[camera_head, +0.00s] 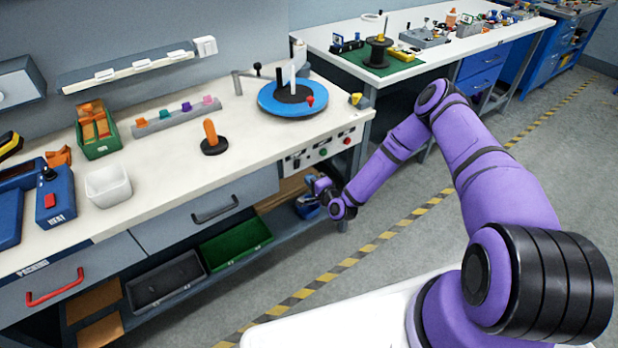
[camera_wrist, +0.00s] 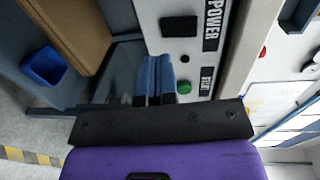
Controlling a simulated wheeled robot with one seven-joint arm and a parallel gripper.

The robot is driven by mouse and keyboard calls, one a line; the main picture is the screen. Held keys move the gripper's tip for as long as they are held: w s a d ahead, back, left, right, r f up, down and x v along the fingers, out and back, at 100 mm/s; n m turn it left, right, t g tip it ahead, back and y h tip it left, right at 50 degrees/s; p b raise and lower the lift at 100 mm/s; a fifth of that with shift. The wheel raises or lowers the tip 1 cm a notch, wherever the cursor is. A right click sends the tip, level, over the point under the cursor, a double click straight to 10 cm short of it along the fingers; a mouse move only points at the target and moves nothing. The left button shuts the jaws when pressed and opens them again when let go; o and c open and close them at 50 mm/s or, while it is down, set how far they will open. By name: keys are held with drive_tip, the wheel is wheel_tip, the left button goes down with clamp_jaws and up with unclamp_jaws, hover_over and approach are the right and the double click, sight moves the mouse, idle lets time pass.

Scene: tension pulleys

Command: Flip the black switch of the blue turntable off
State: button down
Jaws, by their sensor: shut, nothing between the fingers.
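The blue turntable (camera_head: 275,101) sits on the right end of the white workbench, with a black hub and a white post on it. The black switch (camera_wrist: 180,27) is on the grey front panel in the wrist view, beside a POWER label; which way it is tipped cannot be told. It shows small on the panel in the head view (camera_head: 296,162). My gripper (camera_wrist: 158,60) is shut and empty. Its blue fingers are in front of the panel, below the switch in the wrist picture and left of the green button (camera_wrist: 184,87). Contact with the panel cannot be told.
A red button (camera_head: 347,140) is at the panel's right. A brown box (camera_wrist: 70,35) and a blue bin (camera_wrist: 44,67) are beside the panel in the wrist view. The floor aisle is clear.

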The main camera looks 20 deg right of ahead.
drive_tip(key=f+v, duration=0.2)
drive_tip(key=v, duration=0.6)
drive_tip(key=shift+s, duration=0.4)
drive_tip(key=shift+d, duration=0.1)
drive_tip(key=w+d+r+n+g, duration=0.25)
drive_tip(key=w+r+n, duration=0.2)
drive_tip(key=r, duration=0.45)
drive_tip(key=w+d+r+n+g, duration=0.25)
drive_tip(key=r+n, duration=0.25)
drive_tip(key=r, duration=0.4)
drive_tip(key=s+d+r+n+g+h, duration=0.1)
drive_tip(key=s+r+n+g+h, duration=0.3)
drive_tip(key=r, duration=1)
drive_tip(key=s+d+r+m+t+h, duration=0.15)
drive_tip(key=s+r, duration=0.55)
drive_tip(key=r, duration=0.8)
drive_tip(key=s+r+g, duration=0.1)
drive_tip(key=s+r, duration=0.3)
drive_tip(key=s, duration=0.6)
drive_tip(key=s+a+r+n+g, duration=0.1)
drive_tip(key=s+r, duration=0.3)
drive_tip(key=s, duration=0.6)
drive_tip(key=s+a+r+n+g, duration=0.1)
drive_tip(key=s+r, duration=0.4)
drive_tip(key=s, duration=0.4)
drive_tip(key=shift+s+a, duration=0.2)
drive_tip(key=shift+s, duration=0.2)
